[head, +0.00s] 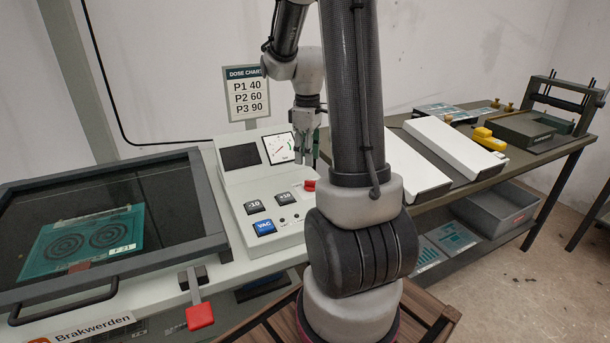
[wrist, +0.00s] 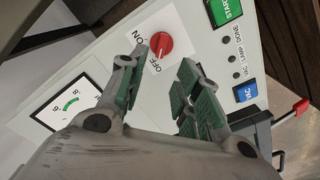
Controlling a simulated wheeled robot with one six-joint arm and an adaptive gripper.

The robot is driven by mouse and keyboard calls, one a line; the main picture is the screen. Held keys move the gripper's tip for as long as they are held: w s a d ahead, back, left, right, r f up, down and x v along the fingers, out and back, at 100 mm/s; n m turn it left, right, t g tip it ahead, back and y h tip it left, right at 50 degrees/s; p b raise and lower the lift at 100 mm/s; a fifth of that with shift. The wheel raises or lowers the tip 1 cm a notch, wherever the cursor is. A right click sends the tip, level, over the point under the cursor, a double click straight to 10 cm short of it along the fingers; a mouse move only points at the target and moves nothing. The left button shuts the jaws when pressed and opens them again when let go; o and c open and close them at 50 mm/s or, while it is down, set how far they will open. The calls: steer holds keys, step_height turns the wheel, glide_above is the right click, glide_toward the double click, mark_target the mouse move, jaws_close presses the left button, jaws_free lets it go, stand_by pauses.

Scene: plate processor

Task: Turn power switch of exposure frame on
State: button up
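The red rotary power switch (wrist: 161,43) sits on the white control panel, with ON and OFF labels beside it. Its small white mark appears to point toward the OFF side. In the head view the red switch (head: 309,185) shows at the panel's right edge, partly hidden by my arm. My gripper (wrist: 162,67) is open and empty, its green-padded fingers apart, with the switch showing just beyond the gap between the tips. In the head view my gripper (head: 306,146) hangs over the panel's right side. The exposure frame (head: 205,200) has a dark-framed glass lid at left.
The panel also has a gauge (head: 279,149), -10 and +10 buttons, a blue VAC button (head: 264,227) and a green START button (wrist: 226,10). A red-handled lever (head: 200,314) sticks out in front. A dose chart (head: 246,93) stands behind. A bench with white boards (head: 457,145) is right.

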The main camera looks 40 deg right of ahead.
mark_target(307, 180)
steer(key=shift+f, duration=0.15)
steer(key=shift+n, duration=0.3)
step_height(307, 180, down, 8)
steer(key=shift+r, duration=0.25)
jaws_close()
